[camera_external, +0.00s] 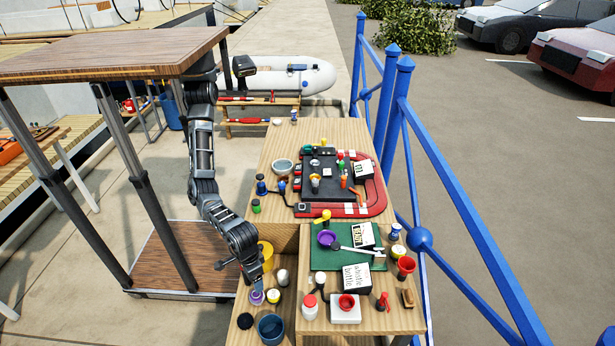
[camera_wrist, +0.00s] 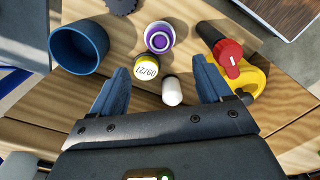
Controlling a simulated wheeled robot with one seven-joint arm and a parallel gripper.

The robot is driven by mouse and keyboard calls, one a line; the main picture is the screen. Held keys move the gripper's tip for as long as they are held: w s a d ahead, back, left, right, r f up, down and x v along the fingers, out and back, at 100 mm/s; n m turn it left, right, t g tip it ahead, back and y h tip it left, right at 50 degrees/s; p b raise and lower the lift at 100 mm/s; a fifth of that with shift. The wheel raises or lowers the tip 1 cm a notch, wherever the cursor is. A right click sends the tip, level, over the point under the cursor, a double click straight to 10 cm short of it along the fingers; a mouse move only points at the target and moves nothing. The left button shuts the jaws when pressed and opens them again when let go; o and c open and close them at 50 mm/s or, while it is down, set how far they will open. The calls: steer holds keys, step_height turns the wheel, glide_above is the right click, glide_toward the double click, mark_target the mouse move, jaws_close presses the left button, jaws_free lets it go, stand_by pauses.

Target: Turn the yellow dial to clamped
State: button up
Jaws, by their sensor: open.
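My gripper (camera_external: 256,281) is open and points down over the lower wooden surface at the near left of the bench. In the wrist view my gripper (camera_wrist: 159,68) has its fingers wide apart with nothing held between them. A yellow rounded part (camera_external: 266,251) shows just behind my gripper, partly hidden by the arm. In the wrist view a yellow body (camera_wrist: 250,82) lies right of the right finger, beside a red knob (camera_wrist: 229,56) with a white mark. I cannot tell surely whether this is the yellow dial. No clamped marking is readable.
Near the gripper are a purple-and-white cup (camera_wrist: 159,38), a yellow-topped cylinder (camera_wrist: 147,68), a white rounded piece (camera_wrist: 172,91) and a blue cup (camera_wrist: 78,47). A green mat (camera_external: 322,260) with tools and boxes lies right. A blue railing (camera_external: 440,165) borders the bench.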

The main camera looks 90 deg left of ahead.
step_height(320, 180, up, 24)
steer(key=shift+f, duration=0.1)
steer(key=c, duration=0.4)
steer(key=shift+o, duration=0.2)
steer(key=w+a+r+m+t+h, duration=0.25)
steer(key=w+r+m, duration=0.25)
steer(key=w+r, duration=0.45)
steer(key=w+a+r+m+t+h, duration=0.2)
steer(key=w+r+m+h, duration=0.3)
steer(key=w, duration=0.8)
steer(key=m+g+y+b, duration=0.2)
steer(key=m+g, duration=0.1)
steer(key=m, duration=1.1)
glide_above(327, 212)
steer(key=w+d, duration=0.3)
step_height(327, 212, down, 7)
steer(key=s+a+f+m+g+y, duration=0.1)
steer(key=s+a+f+m+g, duration=0.2)
steer(key=a+f, duration=0.45)
steer(key=shift+m, duration=0.6)
steer(key=x, duration=0.4)
steer(key=w+x, duration=0.1)
steer(key=x, duration=0.7)
steer(key=shift+w+a+f, duration=0.2)
steer(key=shift+w+f, duration=0.05)
steer(key=shift+f, duration=0.25)
